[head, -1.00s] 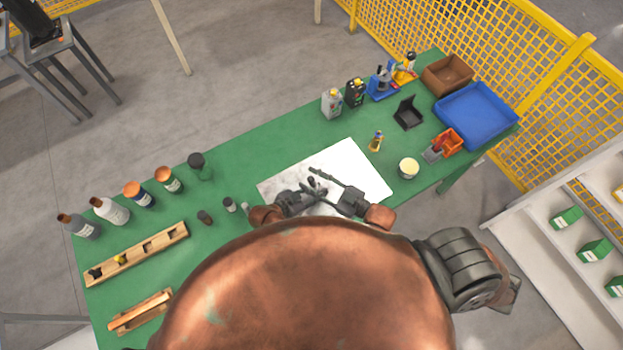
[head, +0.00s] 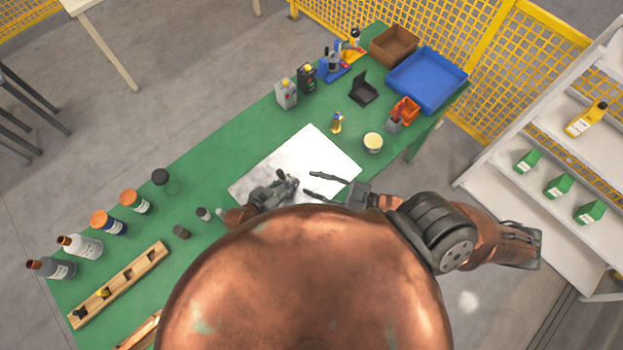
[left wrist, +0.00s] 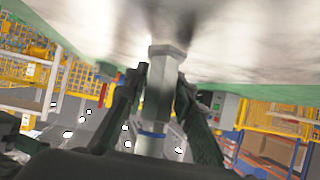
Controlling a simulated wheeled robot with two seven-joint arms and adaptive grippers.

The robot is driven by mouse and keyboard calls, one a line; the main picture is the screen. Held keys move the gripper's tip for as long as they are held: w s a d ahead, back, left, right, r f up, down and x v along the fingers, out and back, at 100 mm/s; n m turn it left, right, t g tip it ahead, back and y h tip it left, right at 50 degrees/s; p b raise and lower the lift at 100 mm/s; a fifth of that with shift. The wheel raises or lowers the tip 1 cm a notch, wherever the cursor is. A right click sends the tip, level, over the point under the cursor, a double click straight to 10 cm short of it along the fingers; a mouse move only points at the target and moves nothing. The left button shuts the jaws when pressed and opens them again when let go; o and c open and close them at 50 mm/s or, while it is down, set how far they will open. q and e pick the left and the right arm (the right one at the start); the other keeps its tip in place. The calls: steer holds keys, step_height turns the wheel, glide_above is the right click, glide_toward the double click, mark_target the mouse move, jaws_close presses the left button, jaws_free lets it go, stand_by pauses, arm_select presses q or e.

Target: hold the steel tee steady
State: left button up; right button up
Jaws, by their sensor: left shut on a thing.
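The steel tee (left wrist: 158,95) is a grey metal fitting with a blue ring, seen between the two dark fingers in the left wrist view. My left gripper (left wrist: 160,85) is shut on it. In the head view my left gripper (head: 290,184) is over the white sheet (head: 312,147), and the tee is too small and covered to make out clearly. My right gripper (head: 314,184) is to its right, over the sheet's near edge, with its fingers apart and nothing visible between them.
The green table (head: 215,150) holds bottles on the left and a wooden rack (head: 125,283). A cream-filled tub (head: 373,142), an orange bin (head: 404,110), a blue tray (head: 430,78) and a brown box (head: 393,43) stand to the right. My copper-coloured body hides the near table edge.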

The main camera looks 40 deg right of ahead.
arm_select(q)
steer(key=o, duration=0.9)
steer(key=shift+o, duration=0.2)
